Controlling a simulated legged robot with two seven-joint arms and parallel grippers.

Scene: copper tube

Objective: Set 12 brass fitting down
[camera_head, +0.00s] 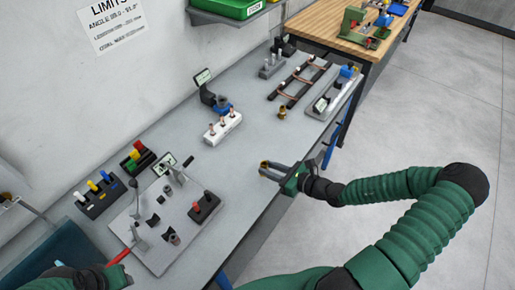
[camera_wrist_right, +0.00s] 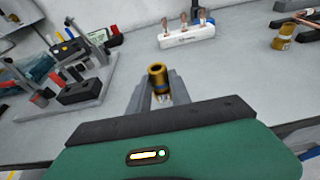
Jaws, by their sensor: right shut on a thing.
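My right gripper (camera_head: 268,171) is over the front edge of the grey bench, with its arm coming in from the right. In the right wrist view its two fingers (camera_wrist_right: 158,100) are shut on a brass fitting (camera_wrist_right: 157,77), a short yellow cylinder with a dark opening on top. The fitting stands roughly upright between the fingertips; whether its lower end touches the bench is unclear. A second brass fitting (camera_head: 281,113) stands on the bench farther back; it also shows in the right wrist view (camera_wrist_right: 283,37). My left arm shows at the lower left, its fingers not clearly visible.
A white block with copper pieces (camera_head: 222,129) stands behind the gripper. A grey fixture plate (camera_head: 150,250) with clamps and a red-topped block (camera_head: 204,206) lies to the left. A rack of copper tubes (camera_head: 302,82) is at the back right. Bare bench (camera_head: 240,165) lies around the gripper.

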